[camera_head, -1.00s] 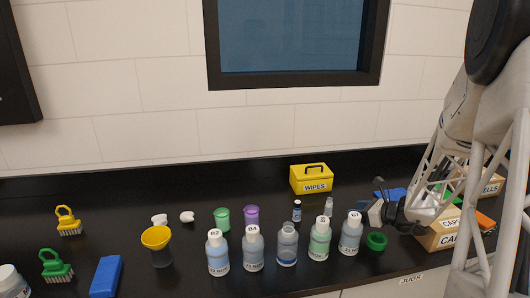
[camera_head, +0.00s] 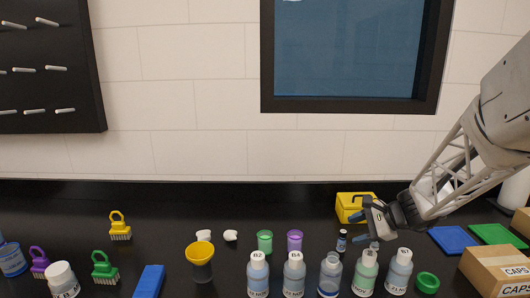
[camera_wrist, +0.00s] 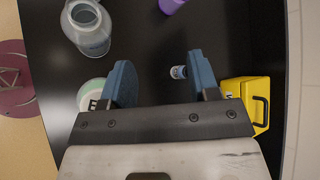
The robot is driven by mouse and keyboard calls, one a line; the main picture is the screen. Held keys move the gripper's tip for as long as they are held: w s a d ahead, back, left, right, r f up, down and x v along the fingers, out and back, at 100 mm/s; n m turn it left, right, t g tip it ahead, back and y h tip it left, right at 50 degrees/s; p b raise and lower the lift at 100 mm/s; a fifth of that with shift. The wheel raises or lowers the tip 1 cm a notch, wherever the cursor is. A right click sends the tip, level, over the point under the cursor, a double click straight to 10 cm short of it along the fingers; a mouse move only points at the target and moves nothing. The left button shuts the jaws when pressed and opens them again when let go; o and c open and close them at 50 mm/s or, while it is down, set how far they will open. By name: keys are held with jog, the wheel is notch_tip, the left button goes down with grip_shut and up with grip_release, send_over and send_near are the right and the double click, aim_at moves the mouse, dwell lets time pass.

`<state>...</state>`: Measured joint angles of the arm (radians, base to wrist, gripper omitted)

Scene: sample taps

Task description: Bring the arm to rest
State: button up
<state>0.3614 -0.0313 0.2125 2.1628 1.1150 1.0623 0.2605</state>
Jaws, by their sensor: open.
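My gripper (camera_head: 371,220) hangs above the black bench at the right in the head view, in front of the yellow box (camera_head: 350,205) and above the right end of the bottle row. In the wrist view its two blue fingers (camera_wrist: 162,80) stand wide apart with nothing held between them. A small dark-capped vial (camera_wrist: 178,72) shows on the bench below, within the gap between the fingers. The same vial (camera_head: 341,240) stands just left of the gripper in the head view. The arm reaches in from the right.
Several bottles, including an uncapped one (camera_head: 330,275), line the front of the bench. A carton labelled CAPS (camera_head: 497,270), a green ring (camera_head: 428,282) and a blue mat (camera_head: 453,239) lie to the right. A yellow funnel (camera_head: 200,252) and brushes stand left. The back strip is mostly clear.

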jog(key=s+a+r+n+h, duration=0.2)
jog(key=s+n, duration=0.3)
jog(key=s, duration=0.5)
jog(key=s+a+r+n+g+h, duration=0.1)
jog(key=s+a+r+n+h, duration=0.1)
jog(key=s, duration=0.8)
jog(key=s+a+r+n+g+h, duration=0.1)
jog(key=s+a+r+n+h, duration=0.1)
jog(key=s+n+h, duration=0.3)
jog(key=s+a+n, duration=0.1)
jog(key=s+n, duration=0.2)
jog(key=s, duration=0.3)
jog(key=shift+a+r+h, duration=0.2)
jog(key=shift+a+h, duration=0.1)
